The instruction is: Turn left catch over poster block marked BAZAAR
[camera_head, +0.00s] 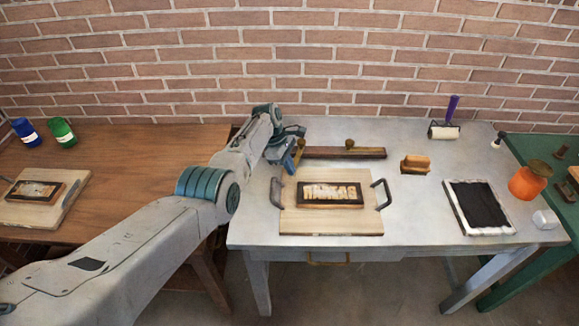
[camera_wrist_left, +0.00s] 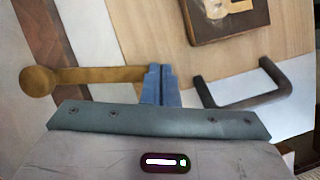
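The poster block (camera_head: 330,195), dark-edged with pale raised letters that look reversed, lies on a pale wooden board (camera_head: 306,225). A dark rail (camera_head: 335,153) lies behind it. The left catch (camera_wrist_left: 90,75) is a brass bar with a round knob, reaching from the rail side toward the board. A second brass knob (camera_head: 349,143) stands on the rail to the right. My right gripper is not in view.
Dark handles (camera_head: 381,194) flank the board; the left one (camera_wrist_left: 245,88) is close to my fingers. A wooden block (camera_head: 415,164), ink slab (camera_head: 478,206) and roller (camera_head: 444,131) lie right on the metal table (camera_head: 420,235). A brick wall stands behind.

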